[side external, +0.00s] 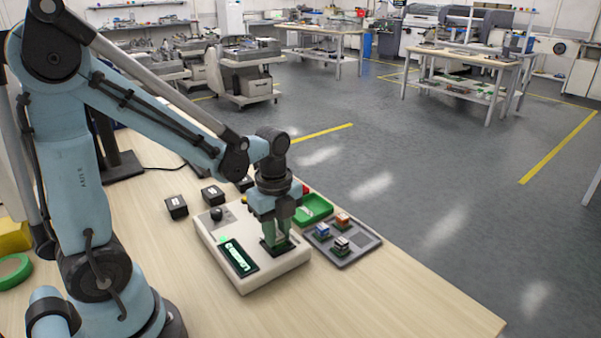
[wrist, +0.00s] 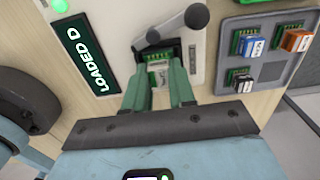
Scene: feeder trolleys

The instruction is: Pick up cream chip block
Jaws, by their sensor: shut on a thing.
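My gripper (side external: 277,240) points down over a dark socket in the cream test box (side external: 258,283). In the wrist view my gripper's green fingers (wrist: 159,88) are shut on a pale block on a green board, which looks like the cream chip block (wrist: 158,74). It sits at the socket, partly hidden by the fingers; I cannot tell whether it is clear of the socket. A grey lever (wrist: 183,25) stands beside the socket. The box's display (wrist: 84,55) reads "LOADED D".
A grey tray (side external: 364,240) right of the box holds a blue chip block (side external: 322,230), an orange one (side external: 342,219) and a black-and-white one (side external: 341,243). A green bin (side external: 314,208) is behind it. Small black boxes (side external: 176,207) stand to the left. The front table is clear.

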